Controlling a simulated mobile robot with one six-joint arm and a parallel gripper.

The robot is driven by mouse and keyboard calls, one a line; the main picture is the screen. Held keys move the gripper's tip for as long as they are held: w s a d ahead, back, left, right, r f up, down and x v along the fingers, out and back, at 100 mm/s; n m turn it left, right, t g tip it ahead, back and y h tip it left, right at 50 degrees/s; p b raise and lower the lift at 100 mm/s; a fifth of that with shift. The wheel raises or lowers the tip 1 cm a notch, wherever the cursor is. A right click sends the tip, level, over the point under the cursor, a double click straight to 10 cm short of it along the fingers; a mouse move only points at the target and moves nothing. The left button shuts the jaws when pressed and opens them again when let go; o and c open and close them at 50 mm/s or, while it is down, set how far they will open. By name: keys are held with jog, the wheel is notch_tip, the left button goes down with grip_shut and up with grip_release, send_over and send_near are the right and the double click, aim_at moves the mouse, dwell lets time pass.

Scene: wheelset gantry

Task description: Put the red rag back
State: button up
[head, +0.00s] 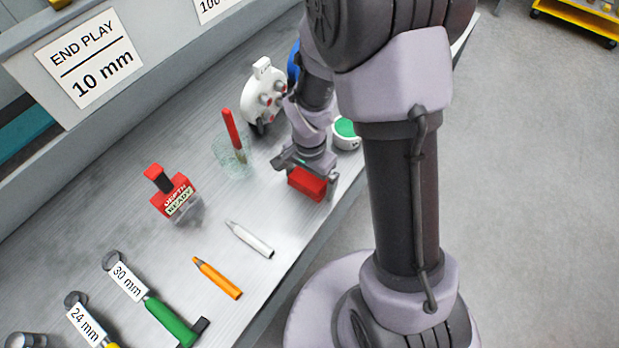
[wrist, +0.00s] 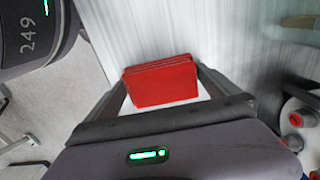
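The red rag (head: 307,184) is a folded block near the front edge of the grey bench. It also shows in the wrist view (wrist: 160,82), between the two fingers. My gripper (head: 309,178) points down over it, with one finger at each side; in the wrist view the fingertips (wrist: 161,77) meet the rag's two ends, with no clear gap. The gripper looks shut on the rag. Whether the rag rests on the bench or hangs just above it cannot be told.
A glass (head: 232,158) holding a red-handled tool, a white device (head: 264,92) and a green-topped cup (head: 346,134) stand near the gripper. A red depth block (head: 174,192), a white marker (head: 249,240), an orange marker (head: 217,278) and labelled tools (head: 168,320) lie further left.

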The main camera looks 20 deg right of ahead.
notch_tip(320, 180, up, 17)
jog(key=t+p, duration=0.1)
jog(key=p, duration=0.3)
notch_tip(320, 180, up, 9)
jog(key=n+t+y, duration=0.1)
jog(key=n+t, duration=0.1)
jog(key=n, duration=0.1)
send_over(308, 181)
jog(key=s+a, duration=0.1)
jog(key=s, duration=0.4)
jog(key=s+a+r+n+t+y, duration=0.1)
jog(key=s+a+r+n+t, duration=0.1)
jog(key=s, duration=0.5)
notch_tip(308, 181, up, 3)
jog(key=shift+a+f+n+t, duration=0.15)
jog(key=shift+n+t, duration=0.25)
jog(key=shift+n, duration=0.3)
notch_tip(308, 181, down, 9)
jog(key=b, duration=0.8)
jog(key=shift+r, duration=0.2)
jog(key=shift+s, duration=0.1)
